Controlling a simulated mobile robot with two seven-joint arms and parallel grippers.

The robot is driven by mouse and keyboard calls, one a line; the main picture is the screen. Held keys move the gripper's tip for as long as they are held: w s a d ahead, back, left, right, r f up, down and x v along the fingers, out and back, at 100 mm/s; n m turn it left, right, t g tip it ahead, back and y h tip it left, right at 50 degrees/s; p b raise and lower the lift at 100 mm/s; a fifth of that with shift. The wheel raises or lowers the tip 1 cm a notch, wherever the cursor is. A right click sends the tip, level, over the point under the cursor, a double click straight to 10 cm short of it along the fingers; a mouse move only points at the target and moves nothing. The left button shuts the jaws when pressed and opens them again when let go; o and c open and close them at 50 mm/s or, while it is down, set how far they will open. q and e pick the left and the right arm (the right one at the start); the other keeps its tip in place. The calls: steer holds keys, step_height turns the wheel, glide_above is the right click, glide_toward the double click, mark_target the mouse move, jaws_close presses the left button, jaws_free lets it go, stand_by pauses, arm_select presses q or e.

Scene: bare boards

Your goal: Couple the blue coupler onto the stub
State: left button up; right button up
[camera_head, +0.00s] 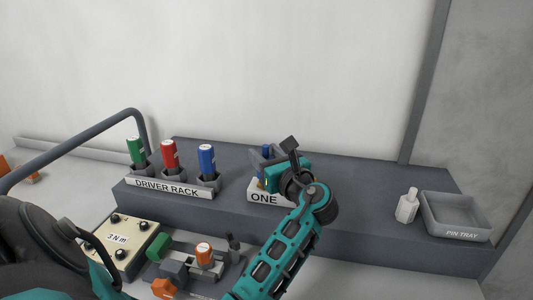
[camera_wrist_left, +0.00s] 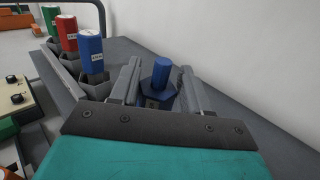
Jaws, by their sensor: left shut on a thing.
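My left gripper (camera_wrist_left: 158,75) is shut on the blue coupler (camera_wrist_left: 162,76), a blue cylinder on a wider six-sided base, which shows between the two grey fingers in the left wrist view. In the head view the gripper (camera_head: 268,165) is over the block labelled ONE (camera_head: 265,198) on the dark grey shelf, and the wrist covers most of the coupler. I cannot make out the stub, nor whether the coupler touches it. My right gripper is not in view.
The driver rack (camera_head: 168,190) holds green, red and blue drivers to the left of the block. A white bottle (camera_head: 407,207) and the pin tray (camera_head: 456,217) are at the right. A 3 Nm box (camera_head: 121,243) and fixtures with orange and green parts stand in front. The shelf between block and bottle looks clear.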

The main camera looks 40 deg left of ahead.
arm_select(q)
steer(key=shift+f, duration=0.85)
steer(key=o, duration=1.2)
